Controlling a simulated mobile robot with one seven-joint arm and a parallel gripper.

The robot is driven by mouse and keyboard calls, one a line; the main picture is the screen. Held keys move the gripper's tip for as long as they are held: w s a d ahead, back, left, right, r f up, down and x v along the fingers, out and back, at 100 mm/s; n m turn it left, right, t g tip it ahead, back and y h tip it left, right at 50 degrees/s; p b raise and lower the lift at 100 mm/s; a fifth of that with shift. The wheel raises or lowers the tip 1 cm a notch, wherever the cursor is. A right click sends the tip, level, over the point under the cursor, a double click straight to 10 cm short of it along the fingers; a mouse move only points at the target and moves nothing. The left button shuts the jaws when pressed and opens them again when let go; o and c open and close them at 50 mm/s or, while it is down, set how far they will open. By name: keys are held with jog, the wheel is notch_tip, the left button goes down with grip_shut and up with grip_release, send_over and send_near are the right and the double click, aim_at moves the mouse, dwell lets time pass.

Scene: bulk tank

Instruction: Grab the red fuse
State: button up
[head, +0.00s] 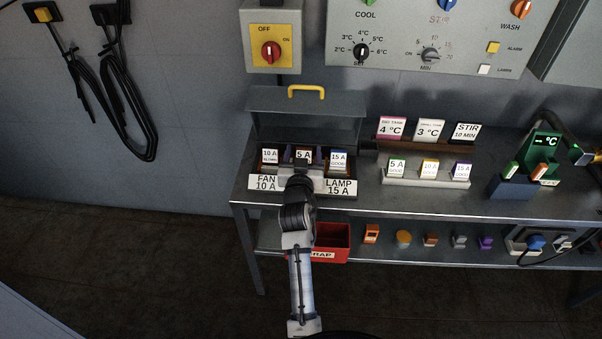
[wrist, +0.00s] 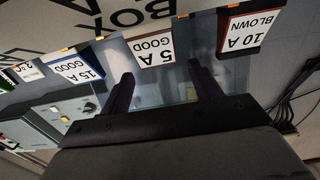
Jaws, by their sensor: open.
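The red fuse, labelled 10 A BLOWN (head: 269,158), sits in the left slot of the open fuse box (head: 347,190). In the wrist view its red-edged label (wrist: 250,31) is at the upper right, outside my fingers. My gripper (head: 302,168) is over the middle of the box, in front of the 5 A GOOD fuse (head: 304,154). In the wrist view the open, empty fingers of my gripper (wrist: 160,84) point toward the 5 A GOOD label (wrist: 151,44). Whether they touch that fuse is unclear. My wrist hides part of the box front.
The 15 A GOOD fuse (head: 338,159) is in the right slot. The raised lid (head: 305,108) with a yellow handle stands behind the fuses. A rack of spare fuses (head: 425,183) is to the right. A red scrap bin (head: 335,241) is on the lower shelf.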

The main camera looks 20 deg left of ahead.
jog(key=b+v, duration=0.2)
jog(key=v, duration=0.8)
jog(key=shift+r, duration=0.2)
jog(key=shift+s+r, duration=0.1)
